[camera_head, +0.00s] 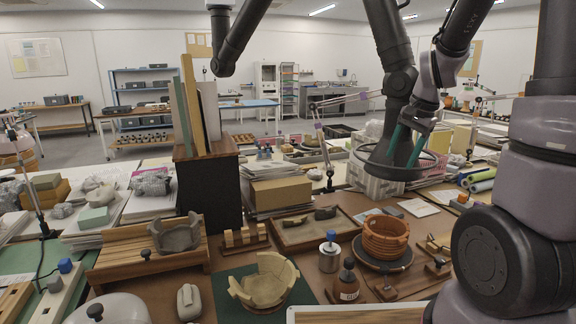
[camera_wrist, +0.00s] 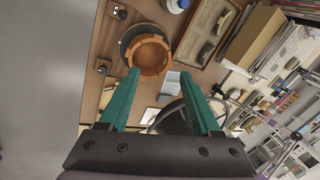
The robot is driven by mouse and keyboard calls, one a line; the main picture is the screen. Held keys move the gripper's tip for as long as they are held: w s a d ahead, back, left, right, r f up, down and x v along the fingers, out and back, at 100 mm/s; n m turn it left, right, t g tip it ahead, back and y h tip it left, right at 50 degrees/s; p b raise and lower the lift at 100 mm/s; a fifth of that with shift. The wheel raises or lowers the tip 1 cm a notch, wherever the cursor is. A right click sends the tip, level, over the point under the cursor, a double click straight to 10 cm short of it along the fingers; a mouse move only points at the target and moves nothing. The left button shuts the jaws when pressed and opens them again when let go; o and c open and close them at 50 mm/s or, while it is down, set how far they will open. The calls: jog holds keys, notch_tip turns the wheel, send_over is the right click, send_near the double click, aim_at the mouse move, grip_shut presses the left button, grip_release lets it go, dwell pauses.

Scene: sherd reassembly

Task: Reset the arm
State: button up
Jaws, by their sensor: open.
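My gripper has two green fingers (camera_wrist: 161,98), which stand wide apart with nothing between them in the wrist view. In the head view my gripper (camera_head: 400,147) is raised at the right, above the table, partly behind a dark ring-shaped part. The orange-brown ringed pot (camera_head: 385,238) stands on a dark round stand at the right of the work table (camera_head: 325,262). The pot also shows in the wrist view (camera_wrist: 150,55), beyond the fingertips and apart from them. A pale broken bowl (camera_head: 264,281) sits on a dark green mat at the front middle.
A grey sherd (camera_head: 175,234) rests on a wooden rack (camera_head: 150,262) at left. A brown bottle (camera_head: 346,280) and a metal jar (camera_head: 329,254) stand between bowl and pot. A tray (camera_head: 305,228) with sherds lies behind.

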jog(key=s+a+r+n+t, duration=0.2)
jog(key=s+a+r+n, duration=0.1)
jog(key=s+r, duration=0.4)
jog(key=s+a+r+n+t, duration=0.2)
jog(key=s+a+r+n, duration=0.1)
jog(key=s+r, duration=0.5)
jog(key=shift+s, duration=1.15)
